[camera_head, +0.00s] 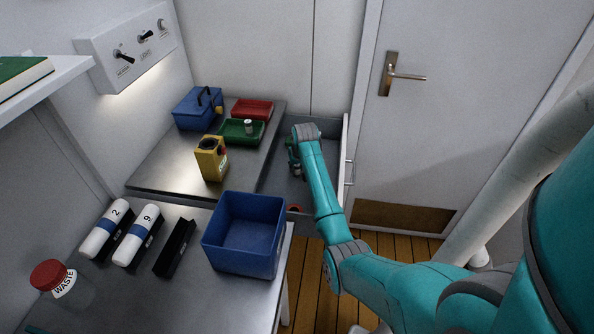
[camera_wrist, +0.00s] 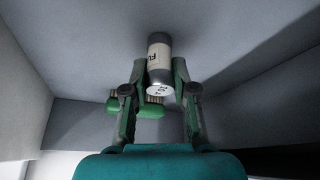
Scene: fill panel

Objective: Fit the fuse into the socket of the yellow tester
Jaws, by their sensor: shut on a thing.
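The yellow tester (camera_head: 212,165) stands upright on the metal worktop in the head view. A dark round opening (camera_head: 209,143) shows on its top. My gripper (camera_head: 295,168) is down inside an open drawer, right of the tester, and its tips are hard to make out there. In the wrist view, my gripper (camera_wrist: 160,78) is shut on a fuse (camera_wrist: 159,58), a grey-capped cylinder with a pale printed label. The fuse sits between the two fingertips. Another small pale cylinder (camera_head: 248,127) stands in the green tray (camera_head: 232,138).
The drawer (camera_head: 345,150) has raised walls around my gripper. An orange ring (camera_head: 295,208) lies in it, and a green object (camera_wrist: 148,110) shows beyond my fingers. A blue bin (camera_head: 240,255), red tray (camera_head: 262,106) and blue toolbox (camera_head: 190,110) stand nearby.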

